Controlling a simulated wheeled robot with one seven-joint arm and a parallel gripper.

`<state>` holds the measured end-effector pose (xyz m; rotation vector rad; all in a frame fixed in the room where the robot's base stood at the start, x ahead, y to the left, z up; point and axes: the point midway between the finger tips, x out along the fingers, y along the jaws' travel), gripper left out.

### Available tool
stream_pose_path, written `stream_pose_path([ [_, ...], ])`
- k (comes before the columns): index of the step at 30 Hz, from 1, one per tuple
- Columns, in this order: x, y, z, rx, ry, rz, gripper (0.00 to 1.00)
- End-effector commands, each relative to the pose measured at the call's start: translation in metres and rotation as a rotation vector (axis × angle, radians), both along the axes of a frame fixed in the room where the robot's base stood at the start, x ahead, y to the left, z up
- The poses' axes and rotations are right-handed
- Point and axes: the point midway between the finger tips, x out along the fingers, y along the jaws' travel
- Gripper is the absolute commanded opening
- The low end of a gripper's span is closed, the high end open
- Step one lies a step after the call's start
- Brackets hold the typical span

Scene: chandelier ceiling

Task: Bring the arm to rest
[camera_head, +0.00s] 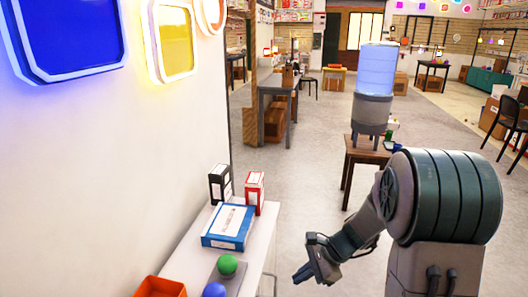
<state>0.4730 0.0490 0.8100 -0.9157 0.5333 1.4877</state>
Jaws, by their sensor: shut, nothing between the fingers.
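My gripper (303,273) is at the lower middle of the head view, at the end of my arm, which comes in from the right. Its fingers are shut with nothing between them. It hangs over the floor just right of the white table's edge, apart from the things on the table. My forearm bends down and to the left from the large grey-green arm link.
A white table (190,250) along the left wall holds a blue box (228,227), black (220,184) and red (254,191) boxes, green (228,264) and blue (214,290) balls, and an orange tray (160,288). A water dispenser (374,80) stands on a wooden stool (365,153) behind my arm.

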Motion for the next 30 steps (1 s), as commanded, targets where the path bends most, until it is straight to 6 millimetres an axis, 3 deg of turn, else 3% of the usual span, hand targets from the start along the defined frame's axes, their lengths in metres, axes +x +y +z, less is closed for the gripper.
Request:
stream_pose_path([
  [1,-0.012,0.002,0.027,-0.038,-0.048,0.076,0.00],
  [3,-0.029,0.002,0.049,-0.093,-0.106,0.181,0.00],
  [15,-0.119,-0.016,0.153,-0.439,-0.409,0.772,0.00],
  [22,-0.159,-0.036,0.195,-0.642,-0.532,1.066,0.00],
  [30,-0.177,-0.048,0.211,-0.756,-0.580,1.218,0.00],
])
